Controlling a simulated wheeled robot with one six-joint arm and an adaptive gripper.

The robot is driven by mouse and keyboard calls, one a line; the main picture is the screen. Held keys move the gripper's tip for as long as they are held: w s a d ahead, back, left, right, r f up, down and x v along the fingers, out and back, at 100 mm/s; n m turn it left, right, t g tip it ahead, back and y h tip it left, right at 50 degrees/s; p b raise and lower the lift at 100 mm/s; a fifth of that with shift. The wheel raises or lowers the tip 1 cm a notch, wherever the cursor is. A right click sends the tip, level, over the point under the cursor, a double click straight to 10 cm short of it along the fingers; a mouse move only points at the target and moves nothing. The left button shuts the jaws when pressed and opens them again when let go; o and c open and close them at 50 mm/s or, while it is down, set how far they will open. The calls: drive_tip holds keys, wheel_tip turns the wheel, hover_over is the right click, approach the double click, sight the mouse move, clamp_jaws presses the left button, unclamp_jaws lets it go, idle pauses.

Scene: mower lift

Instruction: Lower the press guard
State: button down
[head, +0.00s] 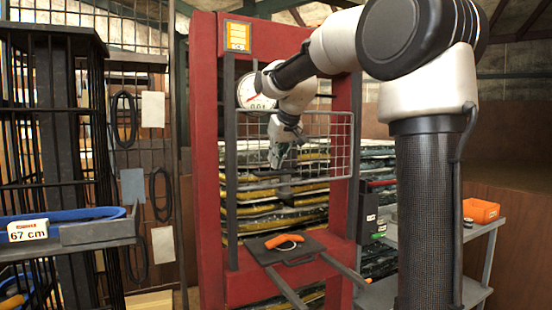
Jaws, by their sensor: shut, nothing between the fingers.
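The press is a tall red frame (205,170) in the middle of the head view. Its guard, a light grey wire mesh panel (335,150), hangs across the upper part of the opening, with its lower edge well above the dark plate (310,246). My gripper (276,164) is shut and empty, pointing down in front of the mesh near its middle. It hides part of the guard, and I cannot tell whether it touches it. An orange curved piece (284,241) lies on the dark plate below.
A round dial (248,94) sits at the press's upper left. Stacked layers (300,215) show behind the mesh. A black rack (50,130) with a blue-rimmed shelf (90,216) stands left. A grey cart (475,250) with an orange bin (481,211) stands right. Two bars (345,268) project forward.

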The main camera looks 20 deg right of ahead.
drive_tip(key=shift+f, duration=0.1)
wheel_tip(320, 180, down, 26)
drive_tip(key=shift+r, duration=0.2)
drive_tip(key=shift+s, duration=0.1)
idle(0.3)
